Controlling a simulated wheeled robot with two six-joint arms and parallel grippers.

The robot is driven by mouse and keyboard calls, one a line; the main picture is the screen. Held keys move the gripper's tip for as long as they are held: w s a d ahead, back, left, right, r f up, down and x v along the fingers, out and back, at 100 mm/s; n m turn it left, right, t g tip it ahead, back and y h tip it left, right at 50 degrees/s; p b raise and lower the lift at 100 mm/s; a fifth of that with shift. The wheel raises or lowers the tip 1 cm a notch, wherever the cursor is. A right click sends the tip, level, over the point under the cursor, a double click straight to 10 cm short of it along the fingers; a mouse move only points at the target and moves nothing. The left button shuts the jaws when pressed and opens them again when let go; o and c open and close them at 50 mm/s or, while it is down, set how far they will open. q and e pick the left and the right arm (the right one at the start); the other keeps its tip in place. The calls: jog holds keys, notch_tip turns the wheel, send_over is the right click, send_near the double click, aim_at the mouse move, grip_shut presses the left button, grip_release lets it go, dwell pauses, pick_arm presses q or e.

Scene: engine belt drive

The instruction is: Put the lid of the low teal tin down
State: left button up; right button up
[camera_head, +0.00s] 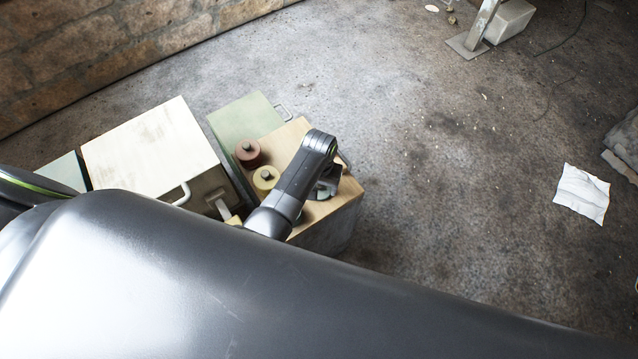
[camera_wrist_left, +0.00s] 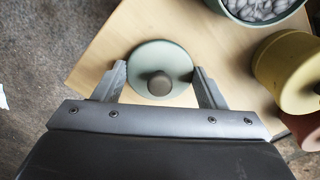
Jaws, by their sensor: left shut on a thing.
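The teal lid (camera_wrist_left: 152,56), round with a dark knob (camera_wrist_left: 159,84), is between the two fingers of my left gripper (camera_wrist_left: 159,68) in the left wrist view. The gripper is shut on it, over a pale wooden top (camera_wrist_left: 130,35). I cannot tell whether the lid touches the wood. An open teal tin (camera_wrist_left: 233,12) filled with grey pebble-like pieces stands at the upper right of that view, apart from the lid. In the head view my left gripper (camera_head: 328,182) is over the right part of the wooden top, and my arm hides much there. My right gripper is not in view.
A yellow tin (camera_head: 266,179) and a red tin (camera_head: 248,153) stand on the wooden top, left of my arm. A green box (camera_head: 240,118) and a cream box (camera_head: 150,145) stand further left. Floor lies open to the right, with a white paper (camera_head: 582,194).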

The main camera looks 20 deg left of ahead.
pick_arm(q)
jog(key=shift+f, duration=0.15)
jog(key=o, duration=1)
jog(key=shift+c, duration=0.2)
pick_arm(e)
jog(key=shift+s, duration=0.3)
pick_arm(q)
notch_tip(320, 180, up, 12)
jog(key=p, duration=0.1)
jog(key=shift+r, duration=0.2)
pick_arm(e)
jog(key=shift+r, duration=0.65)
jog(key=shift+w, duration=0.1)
